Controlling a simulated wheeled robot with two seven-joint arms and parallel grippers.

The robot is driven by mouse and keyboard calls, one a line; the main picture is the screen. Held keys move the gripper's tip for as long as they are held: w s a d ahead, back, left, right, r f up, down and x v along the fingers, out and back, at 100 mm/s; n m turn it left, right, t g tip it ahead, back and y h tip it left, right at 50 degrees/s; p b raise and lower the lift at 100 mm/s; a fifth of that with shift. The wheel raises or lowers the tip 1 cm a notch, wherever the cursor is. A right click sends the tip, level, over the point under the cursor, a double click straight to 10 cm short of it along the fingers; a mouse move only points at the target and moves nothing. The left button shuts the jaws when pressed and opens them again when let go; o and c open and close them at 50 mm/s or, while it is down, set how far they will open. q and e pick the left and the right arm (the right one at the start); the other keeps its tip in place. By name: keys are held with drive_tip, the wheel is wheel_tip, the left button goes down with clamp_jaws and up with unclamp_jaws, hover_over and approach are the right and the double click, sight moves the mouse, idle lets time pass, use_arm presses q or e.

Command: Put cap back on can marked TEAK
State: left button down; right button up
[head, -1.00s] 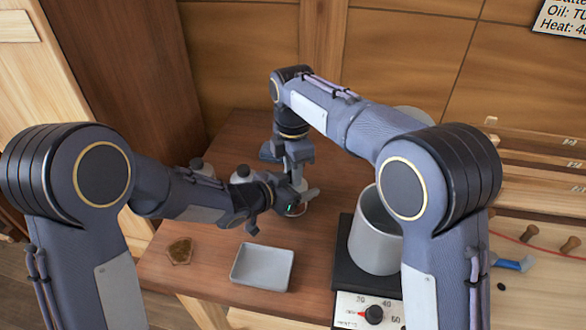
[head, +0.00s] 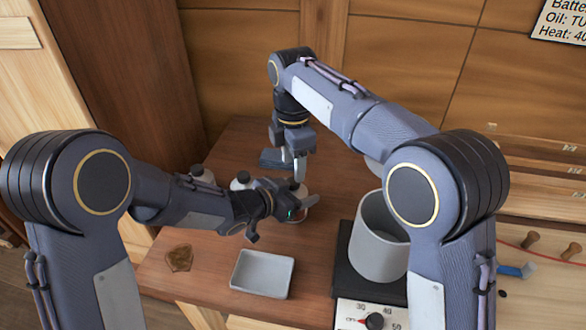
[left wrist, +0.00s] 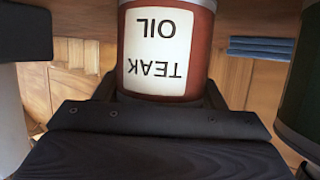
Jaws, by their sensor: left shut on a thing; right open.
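The can marked TEAK OIL (left wrist: 165,55) is red-brown with a white label, and its lettering is upside down in the left wrist view. My left gripper (head: 303,205) is shut on this can, seen close in front of the left wrist camera. In the head view the grippers mostly cover the can. Its top is hidden in the left wrist view. My right gripper (head: 299,172) is open, pointing down just above and behind the left one. I cannot make out the loose cap in either view.
Two capped cans (head: 201,173) (head: 240,181) stand left of the grippers. A pale tray (head: 237,284) and a brown patch (head: 179,258) lie in front. A grey pot (head: 368,250) stands on a hot plate (head: 345,285) at right. Folded blue cloth (left wrist: 262,47) lies behind.

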sight(293, 181)
drive_tip(key=shift+c, duration=0.2)
drive_tip(key=n, duration=0.1)
drive_tip(key=r+n, duration=0.1)
drive_tip(key=n, duration=0.1)
drive_tip(key=shift+a+r, duration=0.1)
drive_tip(key=shift+a, duration=0.15)
drive_tip(key=shift+d+r+n, duration=0.25)
drive_tip(key=shift+r+n, duration=0.9)
drive_tip(key=shift+n, duration=0.55)
drive_tip(key=shift+f, duration=0.1)
drive_tip(key=shift+f, duration=3.9)
drive_tip(key=c, duration=1)
drive_tip(key=m, duration=0.6)
